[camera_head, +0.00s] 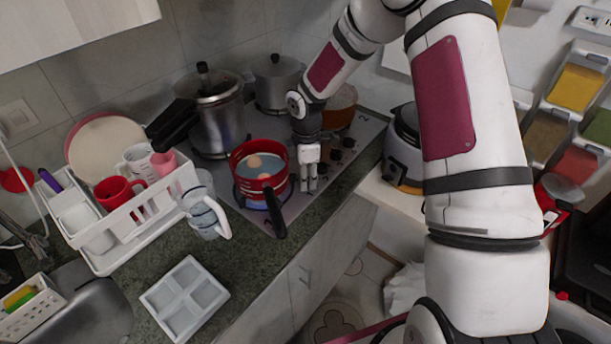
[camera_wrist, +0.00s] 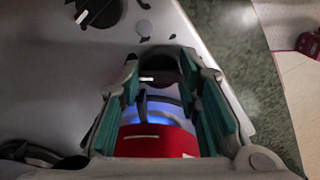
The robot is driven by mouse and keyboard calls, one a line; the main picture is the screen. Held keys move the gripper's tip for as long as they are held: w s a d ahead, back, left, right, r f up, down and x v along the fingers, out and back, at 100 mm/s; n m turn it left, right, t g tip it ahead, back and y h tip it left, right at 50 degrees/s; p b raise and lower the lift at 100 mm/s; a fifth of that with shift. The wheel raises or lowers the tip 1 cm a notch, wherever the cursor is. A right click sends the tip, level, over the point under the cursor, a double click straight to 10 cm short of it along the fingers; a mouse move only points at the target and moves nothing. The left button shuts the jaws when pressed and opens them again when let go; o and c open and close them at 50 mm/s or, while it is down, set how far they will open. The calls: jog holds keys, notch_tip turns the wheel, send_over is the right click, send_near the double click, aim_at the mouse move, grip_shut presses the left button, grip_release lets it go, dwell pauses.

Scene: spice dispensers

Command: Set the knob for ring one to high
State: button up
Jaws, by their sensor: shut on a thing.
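My gripper (camera_head: 309,184) points down at the front end of the stove's knob row, just right of the red pot (camera_head: 245,181). In the wrist view my gripper (camera_wrist: 165,75) has its teal-padded fingers closed around a dark knob (camera_wrist: 158,68) with a white mark. The head view hides this knob behind the gripper. The red pot holds liquid and round pale things and stands on the front burner. A blue glow shows by the pot in the wrist view. I cannot read the knob's setting.
Several other knobs (camera_head: 335,155) lie behind my gripper on the stove top (camera_head: 300,203). The pot's black handle (camera_head: 275,213) sticks out toward the counter's front edge. A pressure cooker (camera_head: 220,115) stands behind. A glass jug (camera_head: 203,213) and white dish rack (camera_head: 125,232) are left.

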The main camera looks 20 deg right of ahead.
jog(key=shift+m, duration=1)
jog(key=o, duration=1.2)
jog(key=shift+c, duration=0.2)
notch_tip(320, 180, up, 12)
